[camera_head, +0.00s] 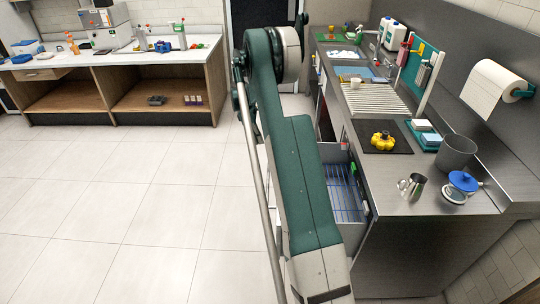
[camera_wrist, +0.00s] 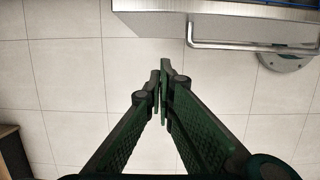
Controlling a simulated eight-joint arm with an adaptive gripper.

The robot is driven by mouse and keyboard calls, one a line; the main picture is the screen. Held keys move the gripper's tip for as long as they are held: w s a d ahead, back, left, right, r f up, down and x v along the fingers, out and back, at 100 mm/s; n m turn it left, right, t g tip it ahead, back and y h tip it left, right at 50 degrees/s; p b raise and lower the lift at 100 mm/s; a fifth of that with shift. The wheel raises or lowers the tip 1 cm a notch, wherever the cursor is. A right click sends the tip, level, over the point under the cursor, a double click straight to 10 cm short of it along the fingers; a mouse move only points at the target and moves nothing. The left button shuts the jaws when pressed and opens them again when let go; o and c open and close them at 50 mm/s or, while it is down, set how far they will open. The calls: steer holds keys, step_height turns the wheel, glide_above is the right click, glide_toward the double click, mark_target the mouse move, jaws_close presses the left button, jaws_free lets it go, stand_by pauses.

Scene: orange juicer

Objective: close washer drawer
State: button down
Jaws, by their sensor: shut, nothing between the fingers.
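The washer drawer (camera_head: 365,207) stands pulled out from the steel counter in the head view, with a blue wire rack (camera_head: 346,198) inside. My arm hides its left part and front there. In the wrist view a steel drawer front (camera_wrist: 150,22) with a bar handle (camera_wrist: 250,47) runs along the top right. My gripper (camera_wrist: 163,72) is shut and empty, its green fingertips together over the floor. In that picture they lie below the drawer front and left of most of the handle, apparently apart from both. The gripper is not visible in the head view.
The counter (camera_head: 470,202) carries a metal pitcher (camera_head: 412,186), a grey bin (camera_head: 456,153) and a yellow object (camera_head: 382,140) on a dark mat. A wooden bench (camera_head: 105,90) stands at the back left. The tiled floor (camera_head: 120,210) left of my arm is clear.

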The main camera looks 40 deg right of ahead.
steer(key=shift+d+f, duration=0.15)
steer(key=shift+f, duration=0.05)
stand_by(0.3)
steer(key=s+d+f+b, duration=0.1)
steer(key=s+d+f, duration=0.1)
steer(key=f, duration=0.2)
steer(key=s+d+f+b, duration=0.1)
steer(key=s+d+f, duration=0.1)
steer(key=f, duration=0.3)
steer(key=shift+s+d+f, duration=0.25)
steer(key=shift+s+f, duration=0.05)
stand_by(0.6)
steer(key=s+d+b, duration=0.2)
steer(key=s+d, duration=2.1)
steer(key=shift+w+a, duration=0.1)
